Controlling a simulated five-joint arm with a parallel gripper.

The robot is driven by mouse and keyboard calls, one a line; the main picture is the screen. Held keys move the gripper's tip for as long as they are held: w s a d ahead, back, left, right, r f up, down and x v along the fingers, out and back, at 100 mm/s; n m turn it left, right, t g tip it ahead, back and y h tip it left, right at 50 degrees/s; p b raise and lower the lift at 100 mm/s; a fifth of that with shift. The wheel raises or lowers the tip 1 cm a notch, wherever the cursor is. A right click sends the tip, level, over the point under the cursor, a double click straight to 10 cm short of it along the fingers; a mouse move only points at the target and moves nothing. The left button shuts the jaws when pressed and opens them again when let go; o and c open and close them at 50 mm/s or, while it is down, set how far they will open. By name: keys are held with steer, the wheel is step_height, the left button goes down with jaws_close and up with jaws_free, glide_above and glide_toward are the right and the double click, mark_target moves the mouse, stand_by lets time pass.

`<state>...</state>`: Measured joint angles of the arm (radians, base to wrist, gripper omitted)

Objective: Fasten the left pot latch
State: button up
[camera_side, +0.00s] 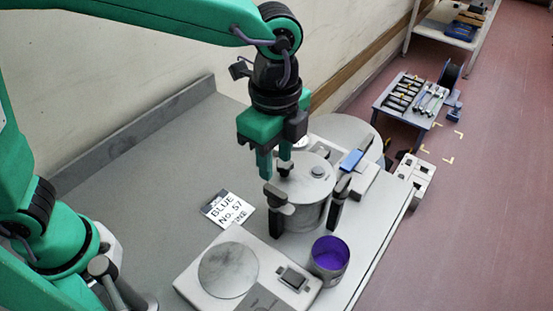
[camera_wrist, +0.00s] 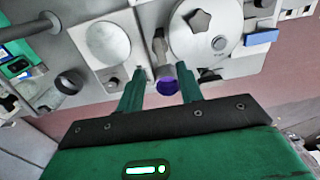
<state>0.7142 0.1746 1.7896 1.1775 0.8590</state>
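The pot (camera_side: 312,207) is a grey metal cylinder with a round lid (camera_wrist: 215,47) and a dark star-shaped knob (camera_wrist: 200,22). The left pot latch (camera_side: 278,205) is a grey and black piece on the pot's near left side; it shows left of the lid in the wrist view (camera_wrist: 159,45). I cannot tell whether it is engaged. A right-hand latch (camera_side: 341,187) stands on the pot's other side. My gripper (camera_side: 276,172) points down over the lid's left part, near the left latch. In the wrist view its fingers (camera_wrist: 161,84) are apart with nothing visibly held.
A cup with purple contents (camera_side: 330,256) stands in front of the pot, beside a scale with a round plate (camera_side: 228,269). A blue-topped piece (camera_side: 351,160) lies right of the pot. A label card (camera_side: 229,209) lies left. The bench's left part is clear.

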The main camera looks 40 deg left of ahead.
mark_target(275, 191)
steer(key=shift+f, duration=3.8)
jaws_close()
